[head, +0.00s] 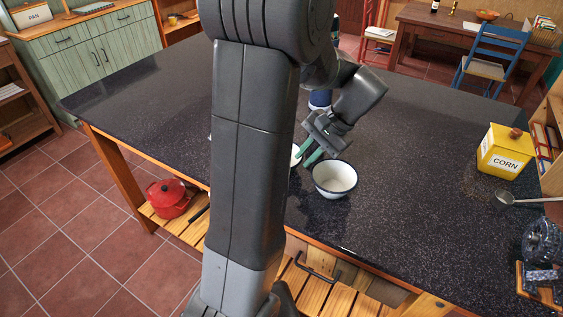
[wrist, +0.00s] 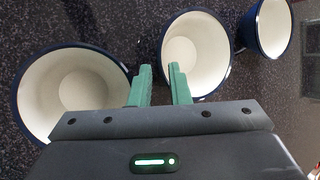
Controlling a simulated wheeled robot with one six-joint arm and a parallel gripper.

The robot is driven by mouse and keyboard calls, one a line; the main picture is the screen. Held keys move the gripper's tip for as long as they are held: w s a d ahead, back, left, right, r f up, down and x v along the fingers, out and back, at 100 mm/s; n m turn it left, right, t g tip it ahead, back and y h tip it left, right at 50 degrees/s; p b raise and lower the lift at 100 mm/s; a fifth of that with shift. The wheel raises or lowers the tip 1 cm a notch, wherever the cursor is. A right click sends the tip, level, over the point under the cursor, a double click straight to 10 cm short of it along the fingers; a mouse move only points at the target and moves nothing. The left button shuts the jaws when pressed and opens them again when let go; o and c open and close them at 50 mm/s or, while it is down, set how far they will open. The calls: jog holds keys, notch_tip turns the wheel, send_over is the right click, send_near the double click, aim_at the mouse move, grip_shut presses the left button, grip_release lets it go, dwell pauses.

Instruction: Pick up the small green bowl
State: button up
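No green bowl shows in either view. A white bowl with a dark blue rim (head: 335,178) stands upright on the dark counter, just right of my gripper (head: 309,157). A second white one (head: 295,155) is mostly hidden behind my arm. The wrist view shows three white-lined, dark blue vessels: one at left (wrist: 70,92), one in the middle (wrist: 203,55) and one at upper right (wrist: 272,28). My gripper (wrist: 160,68) is open, its green fingers apart. In that view the left rim of the middle vessel runs between the fingertips; contact cannot be told.
A yellow CORN canister (head: 505,152) and a metal ladle (head: 510,198) are at the right of the counter (head: 440,140). A dark blue object (head: 320,99) stands behind my gripper. A red pot (head: 170,198) sits on the shelf below. The counter between bowl and canister is clear.

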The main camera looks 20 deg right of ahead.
aim_at(300, 161)
jog(key=x, duration=0.5)
jog(key=shift+w+p, duration=0.1)
jog(key=shift+p, duration=0.2)
grip_shut()
jog(key=shift+r, duration=0.1)
